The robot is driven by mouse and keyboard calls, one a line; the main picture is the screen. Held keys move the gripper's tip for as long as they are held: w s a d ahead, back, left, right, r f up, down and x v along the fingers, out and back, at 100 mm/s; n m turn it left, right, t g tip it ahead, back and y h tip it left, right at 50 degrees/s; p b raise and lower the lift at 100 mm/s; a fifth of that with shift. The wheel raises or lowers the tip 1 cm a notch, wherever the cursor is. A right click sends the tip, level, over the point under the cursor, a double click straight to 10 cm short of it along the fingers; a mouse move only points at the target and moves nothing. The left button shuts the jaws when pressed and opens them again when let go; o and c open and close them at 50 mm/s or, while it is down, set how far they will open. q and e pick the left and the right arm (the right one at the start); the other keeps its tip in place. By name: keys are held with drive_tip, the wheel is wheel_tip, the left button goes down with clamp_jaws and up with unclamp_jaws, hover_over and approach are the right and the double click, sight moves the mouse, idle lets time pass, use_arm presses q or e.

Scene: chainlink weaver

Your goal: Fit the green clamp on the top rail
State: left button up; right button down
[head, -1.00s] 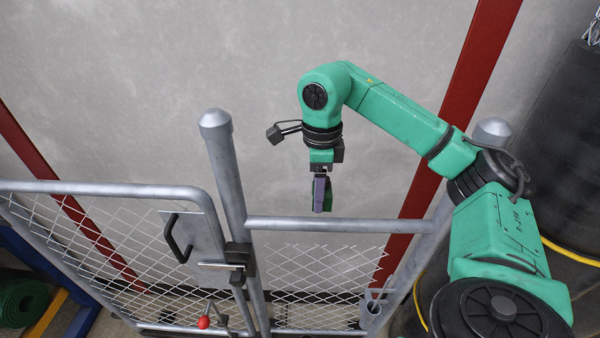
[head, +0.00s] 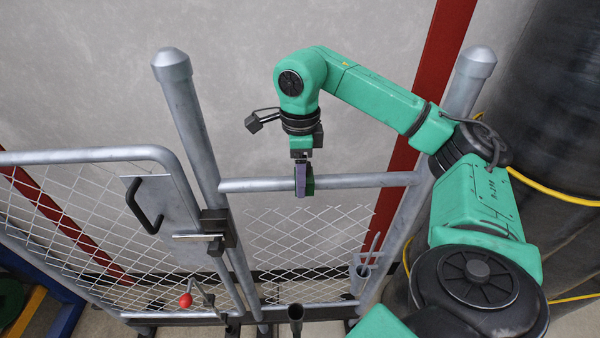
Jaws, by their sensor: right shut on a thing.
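The green clamp (head: 310,185) shows as a small dark green piece in my right gripper (head: 302,180), partly hidden by the purple-grey finger. The gripper is shut on it and points down. The clamp overlaps the top rail (head: 360,181), the grey horizontal tube between two posts, left of the rail's middle. I cannot tell whether it sits around the rail or just in front of it. My left gripper is not in view.
A left post (head: 190,120) and a right post (head: 463,85) stand at the rail's ends. A gate (head: 90,156) with a latch plate and black handle (head: 143,207) is at left. Chain-link mesh (head: 300,235) hangs below the rail. A black drum stands at right.

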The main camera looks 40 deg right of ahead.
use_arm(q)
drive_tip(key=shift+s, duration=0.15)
use_arm(e)
drive_tip(key=shift+w, duration=0.1)
drive_tip(key=shift+c, duration=0.4)
unclamp_jaws()
drive_tip(key=shift+o, duration=0.4)
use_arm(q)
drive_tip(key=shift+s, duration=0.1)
use_arm(e)
drive_tip(key=shift+r, duration=0.15)
drive_tip(key=shift+r, duration=0.3)
wheel_tip(320, 180, up, 4)
drive_tip(key=shift+f+p, duration=0.2)
drive_tip(key=shift+p, duration=0.15)
use_arm(q)
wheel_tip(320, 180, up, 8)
drive_tip(key=p, duration=0.7)
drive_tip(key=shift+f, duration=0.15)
use_arm(e)
wheel_tip(320, 180, up, 10)
